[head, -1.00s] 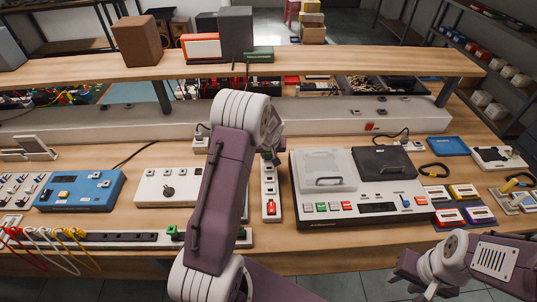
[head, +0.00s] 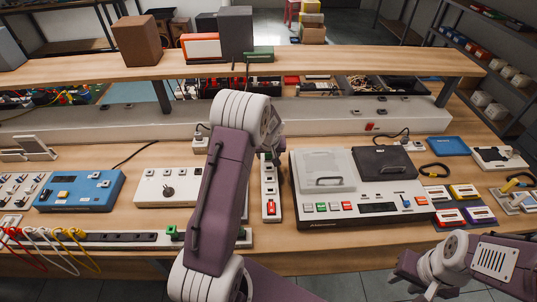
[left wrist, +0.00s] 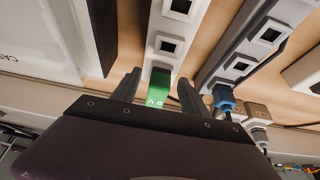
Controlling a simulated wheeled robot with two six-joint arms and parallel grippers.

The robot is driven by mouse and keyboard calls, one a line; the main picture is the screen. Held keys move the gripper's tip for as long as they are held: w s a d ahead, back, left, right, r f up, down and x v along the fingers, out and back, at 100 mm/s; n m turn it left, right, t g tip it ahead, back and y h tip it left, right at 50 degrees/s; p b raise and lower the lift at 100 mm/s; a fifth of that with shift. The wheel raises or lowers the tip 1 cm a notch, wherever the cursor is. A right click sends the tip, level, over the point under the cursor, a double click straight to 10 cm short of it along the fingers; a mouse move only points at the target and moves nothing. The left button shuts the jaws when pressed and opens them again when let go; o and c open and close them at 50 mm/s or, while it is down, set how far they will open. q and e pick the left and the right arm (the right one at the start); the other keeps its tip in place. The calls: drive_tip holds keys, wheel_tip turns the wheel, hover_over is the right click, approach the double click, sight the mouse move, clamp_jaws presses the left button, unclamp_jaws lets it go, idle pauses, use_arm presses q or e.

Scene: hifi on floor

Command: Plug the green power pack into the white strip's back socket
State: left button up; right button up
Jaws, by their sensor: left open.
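The green power pack (left wrist: 158,92), marked with upside-down lettering, is between the two fingers of my left gripper (left wrist: 158,90) in the left wrist view. The fingers are apart, one on each side of the pack. The pack sits at the back end of the white strip (left wrist: 163,67); its underside is hidden, so I cannot tell how deep it is seated. Dark square sockets show farther along the strip. In the head view the white strip (head: 270,186) has a red switch at its near end, and my left gripper (head: 270,156) is partly hidden behind my arm.
A second strip (left wrist: 240,65) with a blue plug (left wrist: 223,98) lies alongside in the left wrist view. In the head view a white device (head: 355,205) stands close right of the strip, and a long grey raceway (head: 320,117) runs behind. A blue box (head: 80,190) lies left.

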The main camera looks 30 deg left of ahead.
use_arm(q)
drive_tip(key=w+a+r+p+v, duration=0.1)
drive_tip(key=p+v, duration=0.3)
drive_tip(key=v, duration=1)
drive_tip(key=shift+w+r+p, duration=0.25)
drive_tip(key=shift+w+p, duration=0.05)
drive_tip(key=shift+w, duration=0.1)
